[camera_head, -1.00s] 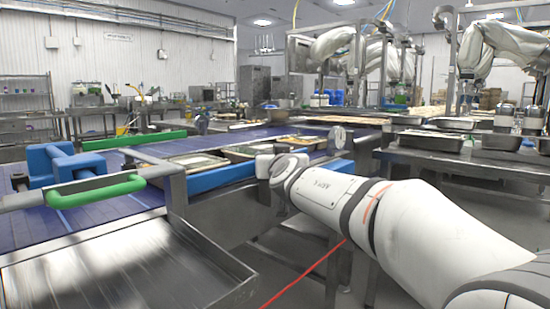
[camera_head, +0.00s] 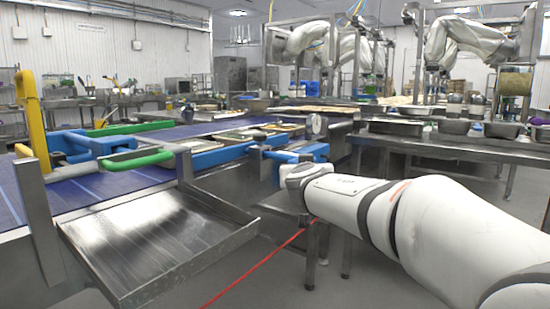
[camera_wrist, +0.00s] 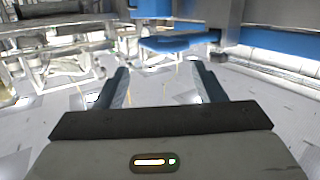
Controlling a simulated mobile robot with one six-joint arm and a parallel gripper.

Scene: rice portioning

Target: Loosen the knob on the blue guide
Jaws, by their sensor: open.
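The blue guide (camera_head: 222,155) runs along the near edge of the conveyor in the head view, left of my arm's end. More blue parts (camera_head: 308,152) show just beyond my wrist. In the wrist view, a flat blue piece (camera_wrist: 180,42) that may be the knob lies ahead of my fingers, apart from them. A blue rail (camera_wrist: 285,56) runs to its right. My gripper (camera_wrist: 160,80) is open with nothing between its fingers. In the head view my fingers are hidden behind my arm, and I cannot make out the knob there for certain.
A sloped steel tray (camera_head: 160,245) stands left of my arm. A green handle (camera_head: 138,160), a blue block (camera_head: 88,146) and a yellow upright (camera_head: 32,120) are by the conveyor (camera_head: 95,188). A steel table (camera_head: 450,146) with metal pans stands at the right.

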